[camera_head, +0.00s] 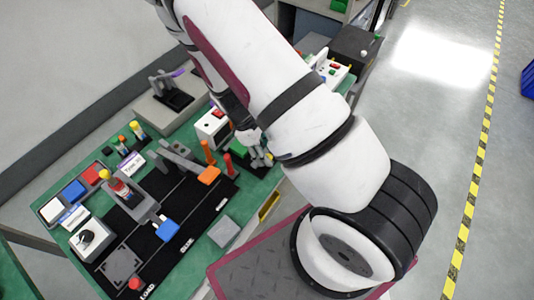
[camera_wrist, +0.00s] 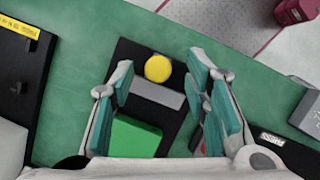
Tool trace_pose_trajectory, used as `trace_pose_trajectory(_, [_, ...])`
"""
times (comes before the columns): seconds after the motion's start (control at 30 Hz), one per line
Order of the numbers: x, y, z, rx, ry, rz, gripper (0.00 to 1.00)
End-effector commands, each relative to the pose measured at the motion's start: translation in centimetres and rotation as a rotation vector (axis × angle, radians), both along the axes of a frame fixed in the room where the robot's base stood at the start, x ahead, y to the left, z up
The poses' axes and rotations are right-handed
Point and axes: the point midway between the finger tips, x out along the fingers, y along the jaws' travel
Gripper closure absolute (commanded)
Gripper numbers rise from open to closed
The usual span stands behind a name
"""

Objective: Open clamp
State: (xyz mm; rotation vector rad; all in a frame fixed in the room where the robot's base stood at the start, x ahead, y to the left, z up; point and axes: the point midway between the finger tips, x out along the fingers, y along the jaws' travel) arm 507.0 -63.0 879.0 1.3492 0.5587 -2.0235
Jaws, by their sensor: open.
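My gripper (camera_wrist: 163,100) is open, its two teal-padded fingers apart with nothing held between them. Below and between the fingers in the wrist view is a black plate with a yellow round knob (camera_wrist: 158,68), a grey bar (camera_wrist: 157,94) and a green block (camera_wrist: 135,137). I cannot tell whether these belong to the clamp or whether a finger touches them. In the head view my gripper (camera_head: 260,157) is low over the bench, partly hidden by my arm. A grey lever fixture with a purple tip (camera_head: 172,90) stands on a grey box; it may be a clamp.
The green bench (camera_head: 262,187) holds a black mat (camera_head: 205,205) with fixtures, orange and red posts (camera_head: 208,152), a blue block (camera_head: 167,230) and a white control box (camera_head: 213,127). In the wrist view a black plate (camera_wrist: 22,85) lies left and a lettered black strip (camera_wrist: 290,152) right.

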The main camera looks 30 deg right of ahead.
Motion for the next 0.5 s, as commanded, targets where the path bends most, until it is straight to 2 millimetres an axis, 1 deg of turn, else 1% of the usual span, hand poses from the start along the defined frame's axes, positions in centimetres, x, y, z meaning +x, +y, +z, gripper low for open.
trace_pose_trajectory(0.03, [0.4, 0.3, 0.9, 0.002, -0.004, 0.001, 0.57])
trace_pose_trajectory(0.3, [1.8, 1.8, 6.0, 0.001, -0.005, 0.002, 0.57])
trace_pose_trajectory(0.4, [2.2, 2.2, 7.6, 0.001, -0.002, 0.003, 0.57])
trace_pose_trajectory(0.5, [2.5, 2.5, 8.7, 0.001, 0.000, 0.001, 0.57])
